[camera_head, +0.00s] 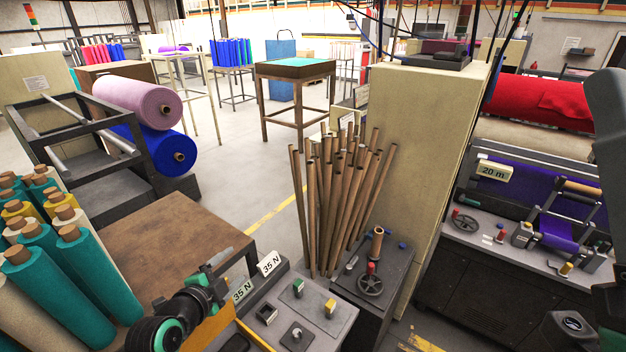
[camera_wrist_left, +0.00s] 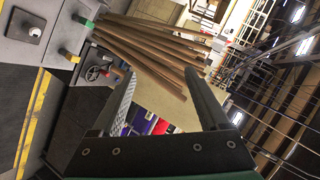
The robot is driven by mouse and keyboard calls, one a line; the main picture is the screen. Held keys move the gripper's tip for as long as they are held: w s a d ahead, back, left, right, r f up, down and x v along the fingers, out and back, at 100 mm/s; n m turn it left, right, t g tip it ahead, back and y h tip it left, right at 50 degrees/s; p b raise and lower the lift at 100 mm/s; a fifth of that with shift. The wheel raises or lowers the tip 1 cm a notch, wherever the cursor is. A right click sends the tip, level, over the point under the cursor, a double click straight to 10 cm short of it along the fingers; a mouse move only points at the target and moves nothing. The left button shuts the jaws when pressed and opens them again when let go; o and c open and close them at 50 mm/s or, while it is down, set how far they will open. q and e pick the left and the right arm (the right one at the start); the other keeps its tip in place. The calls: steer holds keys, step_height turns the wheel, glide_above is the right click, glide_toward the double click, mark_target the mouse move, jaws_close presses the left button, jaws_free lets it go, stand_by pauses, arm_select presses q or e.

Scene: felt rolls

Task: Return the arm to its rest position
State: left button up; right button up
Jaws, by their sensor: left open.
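The same tubes (camera_head: 340,195) stand upright in the head view, to the right of the gripper. Parts of my right arm (camera_head: 607,130) show at the right edge; its gripper is out of view.
Teal, yellow and cream rolls (camera_head: 85,265) stand at the lower left, beside a brown table (camera_head: 165,232). A tall beige cabinet (camera_head: 425,150) rises behind the tubes. A machine with purple felt (camera_head: 555,232) is at the right. Open floor (camera_head: 235,165) lies beyond the table.

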arm_select(q)
steer(key=s+d+r+n+t, duration=0.1)
steer(key=s+r+t, duration=0.15)
steer(key=r, duration=0.75)
steer(key=s+d+r+n+t, duration=0.1)
steer(key=s+d+r+t, duration=0.15)
steer(key=r, duration=0.75)
steer(key=s+d+r+n+t, duration=0.1)
steer(key=s+r+t, duration=0.15)
steer(key=r, duration=0.75)
steer(key=s+a+r+n+t, duration=0.3)
steer(key=s+r+n+t, duration=0.4)
steer(key=s+r+n, duration=0.4)
steer(key=s+r, duration=0.3)
steer(key=s, duration=0.3)
steer(key=shift+s+r+n+y, duration=0.15)
steer(key=shift+s+n+y, duration=0.15)
steer(key=shift+y, duration=0.1)
step_height(320, 180, down, 38)
steer(key=b, duration=3.8)
